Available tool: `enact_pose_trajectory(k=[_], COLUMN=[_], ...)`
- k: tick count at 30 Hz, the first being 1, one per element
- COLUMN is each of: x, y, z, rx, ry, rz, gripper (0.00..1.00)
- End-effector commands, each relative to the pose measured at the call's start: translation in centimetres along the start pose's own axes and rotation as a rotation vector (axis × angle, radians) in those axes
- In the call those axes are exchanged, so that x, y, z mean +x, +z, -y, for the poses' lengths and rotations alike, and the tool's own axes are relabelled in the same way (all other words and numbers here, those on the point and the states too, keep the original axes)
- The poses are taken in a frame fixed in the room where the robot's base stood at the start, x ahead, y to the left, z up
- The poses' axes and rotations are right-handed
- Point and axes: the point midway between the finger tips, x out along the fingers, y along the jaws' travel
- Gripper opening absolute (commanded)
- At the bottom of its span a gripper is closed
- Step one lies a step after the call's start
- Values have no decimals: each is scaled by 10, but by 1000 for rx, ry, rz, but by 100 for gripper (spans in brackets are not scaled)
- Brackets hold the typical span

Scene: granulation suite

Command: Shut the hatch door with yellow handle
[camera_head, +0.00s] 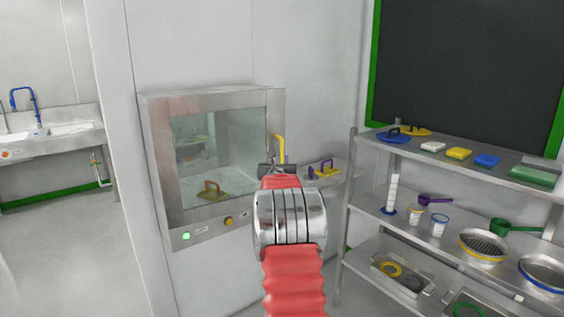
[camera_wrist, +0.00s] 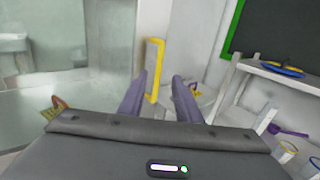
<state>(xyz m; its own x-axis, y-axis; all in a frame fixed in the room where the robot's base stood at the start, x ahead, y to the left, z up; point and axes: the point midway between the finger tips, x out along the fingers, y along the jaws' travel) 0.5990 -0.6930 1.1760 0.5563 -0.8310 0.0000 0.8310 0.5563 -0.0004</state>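The hatch (camera_head: 208,98) is a steel-framed box with a large window at the wall. Its yellow handle (camera_head: 281,148) stands upright at the right side of the steel frame. In the wrist view the yellow handle (camera_wrist: 153,70) shows ahead of my gripper (camera_wrist: 160,88), nearer the left finger. The two fingers are apart with nothing between them. In the head view my arm hides the fingers and the hatch's lower right corner. How far the hatch door stands open I cannot tell.
A yellow item with a brown handle (camera_head: 211,190) shows inside the hatch. A steel shelf rack (camera_head: 385,213) with tools, cups and sieves stands to the right. A small shelf with a purple-handled item (camera_head: 325,168) is behind my gripper. A sink (camera_head: 60,132) is far left; open floor lies left.

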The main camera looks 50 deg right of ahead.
Motion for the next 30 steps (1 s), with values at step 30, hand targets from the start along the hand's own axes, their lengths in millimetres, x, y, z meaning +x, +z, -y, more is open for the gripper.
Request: enact_pose_trajectory(k=[30], x=[-156], y=[95], z=[-66], rx=[772], ry=[-155], rz=[-9], gripper=[0])
